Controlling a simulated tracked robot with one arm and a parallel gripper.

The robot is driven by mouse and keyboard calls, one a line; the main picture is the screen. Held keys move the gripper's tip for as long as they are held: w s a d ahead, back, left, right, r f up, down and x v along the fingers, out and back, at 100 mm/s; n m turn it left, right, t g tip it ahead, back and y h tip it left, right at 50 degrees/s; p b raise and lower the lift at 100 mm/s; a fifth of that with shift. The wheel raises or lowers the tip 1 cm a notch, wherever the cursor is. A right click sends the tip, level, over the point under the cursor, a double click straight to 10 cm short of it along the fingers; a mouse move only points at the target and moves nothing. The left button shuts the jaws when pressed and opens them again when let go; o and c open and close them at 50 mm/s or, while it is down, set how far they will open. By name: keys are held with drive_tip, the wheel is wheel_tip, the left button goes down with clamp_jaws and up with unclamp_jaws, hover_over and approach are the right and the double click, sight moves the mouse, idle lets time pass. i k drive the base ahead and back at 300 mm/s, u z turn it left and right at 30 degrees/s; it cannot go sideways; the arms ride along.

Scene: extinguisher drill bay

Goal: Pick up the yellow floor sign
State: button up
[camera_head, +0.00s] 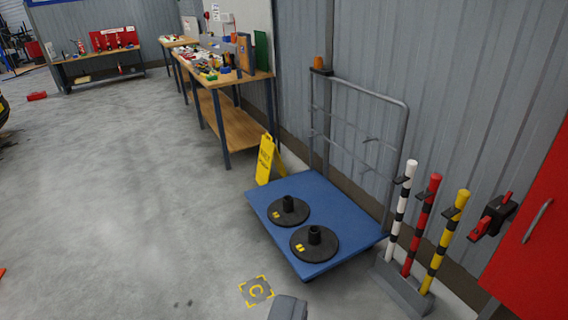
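The yellow floor sign (266,160) stands upright on the concrete floor, just behind the far left corner of a blue platform cart. It is an A-shaped folding sign with dark print too small to read. Its lower right side is close to the cart, and I cannot tell if they touch. A grey block at the bottom edge looks like part of my gripper (288,308). Its fingers are not visible, so its opening is hidden. It is well short of the sign, with the cart's near corner between them to the right.
The blue cart (335,205) carries two black round bases (289,210). A workbench (238,118) with clutter stands behind the sign. A rack (402,290) holds white, red and yellow striped posts at right, beside a red cabinet (535,235). The floor at left is mostly clear.

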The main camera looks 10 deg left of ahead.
sight(265, 158)
drive_tip(key=u, duration=0.35)
drive_tip(key=i, duration=1.05)
drive_tip(key=u, duration=0.75)
drive_tip(key=i, duration=1.3)
drive_tip(key=u, duration=0.5)
drive_tip(key=i, duration=3.85)
drive_tip(key=z, duration=0.35)
drive_tip(key=i, duration=1.3)
drive_tip(key=z, duration=1.35)
drive_tip(key=i, duration=1)
drive_tip(key=z, duration=0.7)
